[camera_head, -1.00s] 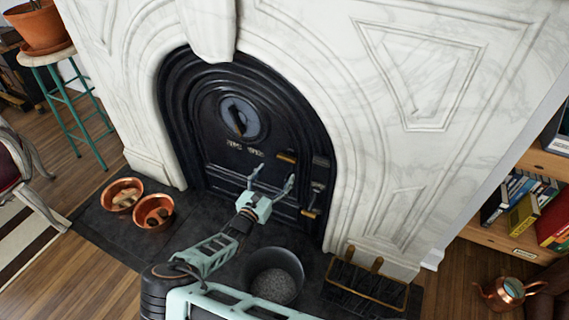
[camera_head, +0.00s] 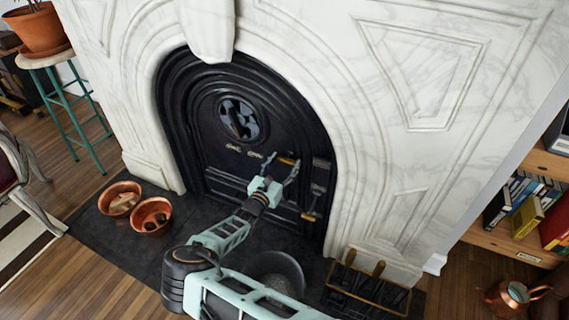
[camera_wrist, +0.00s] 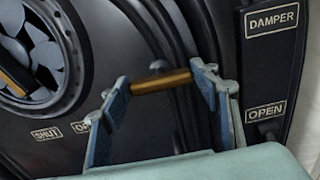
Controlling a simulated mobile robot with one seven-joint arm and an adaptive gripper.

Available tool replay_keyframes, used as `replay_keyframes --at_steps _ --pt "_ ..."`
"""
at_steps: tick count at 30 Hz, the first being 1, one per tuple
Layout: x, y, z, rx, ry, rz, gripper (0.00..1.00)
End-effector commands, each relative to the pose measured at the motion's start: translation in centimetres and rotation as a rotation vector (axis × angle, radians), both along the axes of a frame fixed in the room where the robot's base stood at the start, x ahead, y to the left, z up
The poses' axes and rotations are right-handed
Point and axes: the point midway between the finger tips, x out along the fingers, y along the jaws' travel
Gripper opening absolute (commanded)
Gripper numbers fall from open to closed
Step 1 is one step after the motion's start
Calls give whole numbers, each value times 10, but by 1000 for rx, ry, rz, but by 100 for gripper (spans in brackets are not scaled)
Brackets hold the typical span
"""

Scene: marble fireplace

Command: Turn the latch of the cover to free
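The black arched cover (camera_head: 215,175) fills the fireplace opening. An upper brass-coloured handle (camera_head: 288,160) and a lower one (camera_head: 310,216) show on its right side; I cannot tell for certain which is the latch. My gripper (camera_head: 282,165) is open at the upper handle. In the wrist view, this handle's brass bar (camera_wrist: 161,82) lies crosswise between the tips of my gripper (camera_wrist: 160,95). I cannot tell whether the fingers touch it. A DAMPER plate (camera_wrist: 271,21) and an OPEN plate (camera_wrist: 265,112) are to its right. The lower handle is outside the wrist view.
A round bladed vent (camera_head: 239,119) is left of my gripper, with SHUT (camera_wrist: 46,134) and OPEN plates below it. Copper bowls (camera_head: 152,216), a dark bucket (camera_head: 277,270) and a brush tray (camera_head: 368,291) stand on the hearth. White marble surrounds the cover.

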Motion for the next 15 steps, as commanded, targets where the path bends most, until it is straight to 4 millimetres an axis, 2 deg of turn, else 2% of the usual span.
replay_keyframes --at_steps 1,11,15 --pt "0 0 0 0 0 0 49" --pt "0 0 0 0 0 0 13" --pt "0 0 0 -5 2 0 12"
